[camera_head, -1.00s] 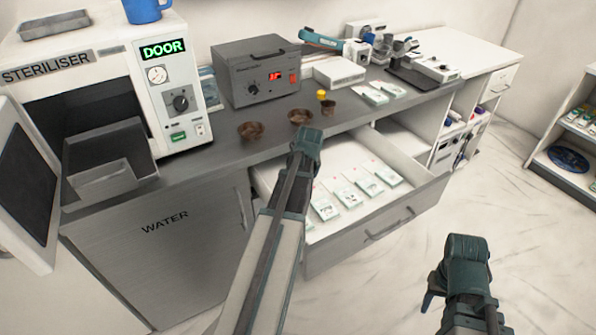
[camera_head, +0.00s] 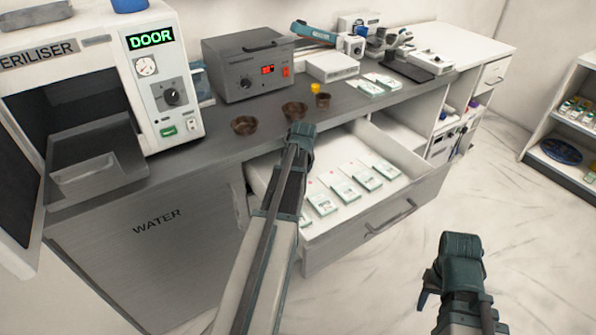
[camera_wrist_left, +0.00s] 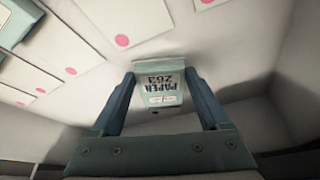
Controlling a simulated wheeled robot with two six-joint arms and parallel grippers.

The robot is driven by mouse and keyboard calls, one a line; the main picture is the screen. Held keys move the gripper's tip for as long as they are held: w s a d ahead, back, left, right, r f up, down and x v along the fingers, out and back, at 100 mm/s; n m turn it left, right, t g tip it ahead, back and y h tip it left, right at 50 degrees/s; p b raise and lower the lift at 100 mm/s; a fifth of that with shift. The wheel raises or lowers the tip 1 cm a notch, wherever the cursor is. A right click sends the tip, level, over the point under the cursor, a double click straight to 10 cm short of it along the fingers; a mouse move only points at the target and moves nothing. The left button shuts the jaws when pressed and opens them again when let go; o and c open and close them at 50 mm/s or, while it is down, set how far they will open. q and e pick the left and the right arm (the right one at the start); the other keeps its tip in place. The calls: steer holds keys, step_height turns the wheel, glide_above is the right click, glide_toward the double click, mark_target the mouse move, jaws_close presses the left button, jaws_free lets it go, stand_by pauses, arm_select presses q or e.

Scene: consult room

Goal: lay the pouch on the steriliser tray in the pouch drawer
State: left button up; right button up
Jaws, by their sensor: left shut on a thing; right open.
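My left gripper (camera_head: 300,137) reaches over the left part of the open pouch drawer (camera_head: 420,190). In the left wrist view it (camera_wrist_left: 158,82) is shut on a pale green and white pouch (camera_wrist_left: 160,83) marked PAPER 263, held between both fingers. The white drawer inside lies around the pouch; I cannot tell if it touches the floor. The arm hides this pouch in the head view. The steriliser tray (camera_head: 88,175) sticks out of the steriliser at the left; I see no pouch on it. My right gripper (camera_head: 460,262) is open, low at the right, over the floor.
Several pouches (camera_head: 345,190) lie in a row in the drawer. The steriliser door (camera_head: 18,195) hangs open at the left. The floor at the right is clear.

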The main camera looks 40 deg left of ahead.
arm_select(q)
steer(key=shift+f, duration=0.15)
steer(key=o, duration=1.2)
steer(key=shift+r, duration=0.25)
steer(key=p+v, duration=1.1)
steer(key=shift+s+d+r, duration=0.1)
steer(key=shift+d+r, duration=0.05)
steer(key=shift+r, duration=0.2)
